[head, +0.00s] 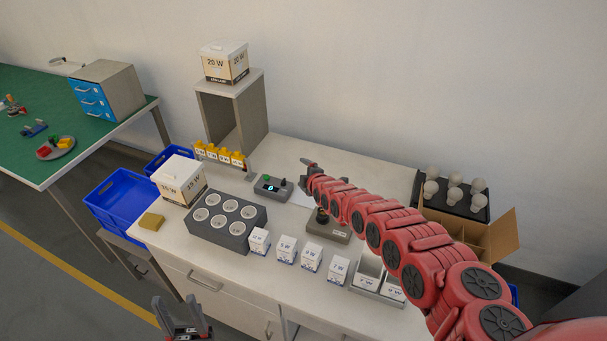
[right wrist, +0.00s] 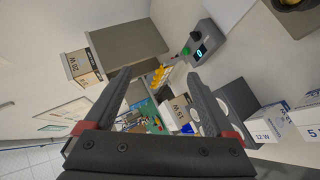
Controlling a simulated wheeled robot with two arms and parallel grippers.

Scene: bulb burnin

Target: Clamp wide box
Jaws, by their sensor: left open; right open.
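Two wide cartons with white tops are in view. One, marked 20 W (head: 224,63), sits on top of a grey open-fronted stand; it also shows at the left in the right wrist view (right wrist: 86,66). The other wide carton (head: 180,182) stands on the white table's left end, and part of it shows between my fingers in the right wrist view (right wrist: 178,113). My right gripper (head: 308,163) is over the back of the table, open and empty, apart from both cartons; its fingers are largely hidden by the wrist. My left gripper (head: 184,315) is open and empty, low in front of the table.
A dark socket block (head: 226,219), small white boxes (head: 285,249), a control box (head: 272,187) and a yellow rack (head: 219,155) crowd the table. A yellow sponge (head: 151,221) lies at the left edge. Blue crates (head: 122,195) stand left. Bulbs (head: 454,187) sit at the right.

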